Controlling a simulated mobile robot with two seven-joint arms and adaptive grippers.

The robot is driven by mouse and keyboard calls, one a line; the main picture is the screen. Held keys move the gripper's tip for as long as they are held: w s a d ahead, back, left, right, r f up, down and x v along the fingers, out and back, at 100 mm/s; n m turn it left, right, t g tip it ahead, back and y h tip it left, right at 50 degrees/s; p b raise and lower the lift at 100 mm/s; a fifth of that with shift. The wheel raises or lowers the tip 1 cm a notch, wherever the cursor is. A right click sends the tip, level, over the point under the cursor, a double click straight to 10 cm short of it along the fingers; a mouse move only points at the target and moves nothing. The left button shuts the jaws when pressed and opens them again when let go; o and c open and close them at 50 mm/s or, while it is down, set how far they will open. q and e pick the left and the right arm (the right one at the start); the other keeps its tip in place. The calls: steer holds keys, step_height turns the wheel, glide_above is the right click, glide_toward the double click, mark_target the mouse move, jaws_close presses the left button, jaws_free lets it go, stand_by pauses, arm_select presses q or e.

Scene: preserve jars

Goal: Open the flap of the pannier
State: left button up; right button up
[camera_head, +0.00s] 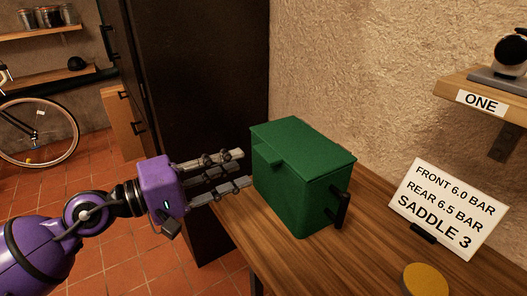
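The pannier (300,199) is a dark green box standing on a wooden bench. Its green flap (303,143) lies flat over the top, shut, with a small green tab sticking out at the front left edge. A black handle-like fitting is on its right side. My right gripper is not in view.
On the wooden bench (283,248), a white sign (446,208) leans at the right, with a round yellow-topped thing (425,279) in front. A shelf labelled ONE (482,103) juts from the wall above. A dark cabinet (200,80) stands behind my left gripper.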

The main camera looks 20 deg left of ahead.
mark_target(260, 157)
arm_select(q)
steer(key=p+x, duration=0.1)
steer(key=x, duration=0.1)
steer(key=p+x, duration=0.2)
steer(key=x, duration=0.1)
steer(key=shift+w+d+r, duration=0.15)
steer(key=shift+w+r, duration=0.15)
steer(key=shift+w+d+f+p, duration=0.2)
steer(key=shift+w+d+p, duration=0.05)
steer(key=shift+d+p, duration=0.15)
steer(key=shift+a+f, duration=0.1)
steer(key=shift+c, duration=0.3)
jaws_close()
